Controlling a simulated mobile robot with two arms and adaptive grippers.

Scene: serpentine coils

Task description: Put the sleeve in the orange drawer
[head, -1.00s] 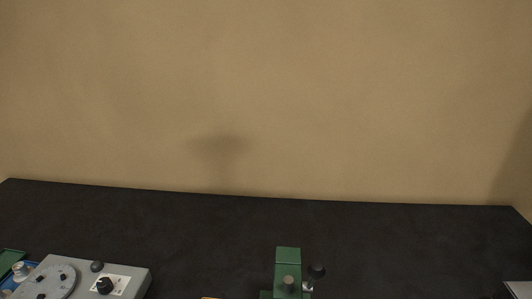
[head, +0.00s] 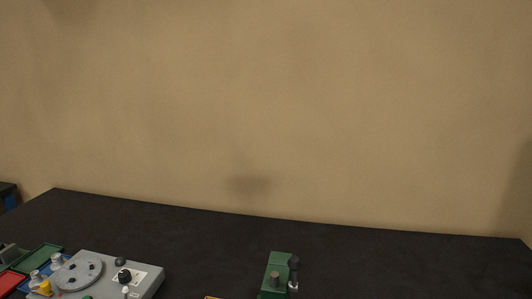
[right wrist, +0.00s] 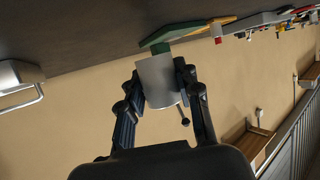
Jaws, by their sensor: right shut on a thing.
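In the right wrist view my right gripper (right wrist: 160,88) is shut on a pale grey cylinder, the sleeve (right wrist: 155,80). One finger lies on each side of it. The sleeve is clear of the dark table surface, which shows at the top of this tilted view. The orange drawer cannot be made out in either view. Neither gripper shows in the head view, and my left gripper is out of sight.
A green fixture (head: 276,275) with a black knob stands at the table's lower middle. A grey dial device (head: 140,277) and red, green and blue trays (head: 42,257) are at left. A yellow-orange edge (head: 212,297) shows at the bottom. The back of the dark table (head: 180,230) is clear.

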